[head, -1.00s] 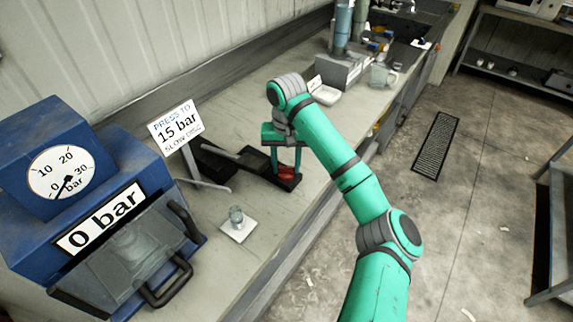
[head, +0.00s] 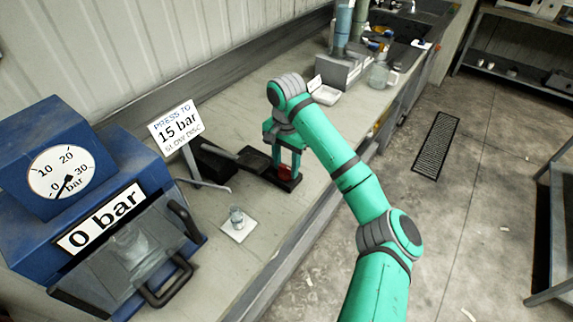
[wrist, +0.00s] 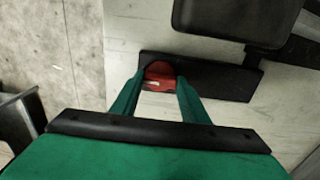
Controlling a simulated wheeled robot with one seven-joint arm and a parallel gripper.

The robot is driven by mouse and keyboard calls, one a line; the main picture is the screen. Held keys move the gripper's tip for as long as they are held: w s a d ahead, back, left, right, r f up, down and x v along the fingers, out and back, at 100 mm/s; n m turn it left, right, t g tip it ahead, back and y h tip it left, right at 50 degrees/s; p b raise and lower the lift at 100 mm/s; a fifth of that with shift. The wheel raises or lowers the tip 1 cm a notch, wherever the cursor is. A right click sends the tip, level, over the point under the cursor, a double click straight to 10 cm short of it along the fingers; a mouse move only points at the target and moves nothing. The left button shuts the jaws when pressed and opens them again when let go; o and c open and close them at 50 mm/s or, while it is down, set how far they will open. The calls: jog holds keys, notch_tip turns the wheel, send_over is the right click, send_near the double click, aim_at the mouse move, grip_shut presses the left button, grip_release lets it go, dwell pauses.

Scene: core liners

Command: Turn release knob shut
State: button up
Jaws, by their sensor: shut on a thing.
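The red release knob (head: 285,173) sits at the near end of a black base on the bench. In the wrist view the red knob (wrist: 160,74) lies between the tips of my gripper (wrist: 159,84), with a green finger on each side. My gripper (head: 287,168) points down at the knob and is shut on it. The fingers partly hide the knob in the head view, so its exact angle is hard to tell.
A black handle and base (head: 245,157) adjoin the knob. A sign (head: 176,127) reads "PRESS TO 15 bar". The blue press (head: 60,180) reads 0 bar. A small glass piece (head: 237,217) stands on a white tile (head: 239,231). Bare bench lies in front of the base.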

aim_at(286, 167)
jog(key=shift+r, duration=0.1)
dwell(0.3)
jog(key=o, duration=1.1)
jog(key=shift+c, duration=0.2)
notch_tip(286, 167, up, 11)
